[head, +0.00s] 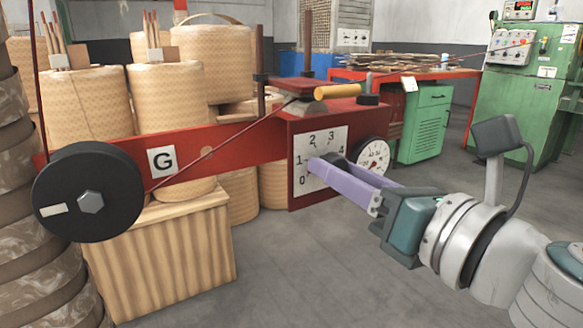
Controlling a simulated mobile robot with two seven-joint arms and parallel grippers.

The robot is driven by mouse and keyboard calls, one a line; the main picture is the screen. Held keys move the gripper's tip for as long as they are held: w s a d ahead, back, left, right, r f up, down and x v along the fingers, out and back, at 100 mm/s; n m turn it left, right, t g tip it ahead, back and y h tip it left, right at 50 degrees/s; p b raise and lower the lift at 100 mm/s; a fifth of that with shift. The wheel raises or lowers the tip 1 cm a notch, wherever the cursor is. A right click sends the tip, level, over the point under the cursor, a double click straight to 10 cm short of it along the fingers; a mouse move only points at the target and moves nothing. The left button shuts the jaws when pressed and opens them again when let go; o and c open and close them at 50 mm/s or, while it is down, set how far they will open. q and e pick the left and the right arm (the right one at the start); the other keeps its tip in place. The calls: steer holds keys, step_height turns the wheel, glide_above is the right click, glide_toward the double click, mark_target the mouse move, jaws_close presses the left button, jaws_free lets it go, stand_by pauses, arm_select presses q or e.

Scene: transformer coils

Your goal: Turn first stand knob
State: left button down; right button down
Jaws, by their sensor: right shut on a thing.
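A red stand (233,146) with a "G" label stretches across the middle of the head view. On its box end is a white dial plate (304,182) with the numbers 0 to 4. My right gripper (318,168) comes in from the right, its purple fingers at the middle of this dial plate. A round gauge (373,155) sits just right of the dial plate. My left gripper is not in view.
Wound coils (165,95) stand behind, and a wooden crate (165,260) below. A green machine (540,80) is at right. Floor in front is clear.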

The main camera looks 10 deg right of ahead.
steer(key=shift+m+p, duration=4.35)
steer(key=shift+m, duration=8.85)
steer(key=shift+c, duration=2.3)
jaws_free()
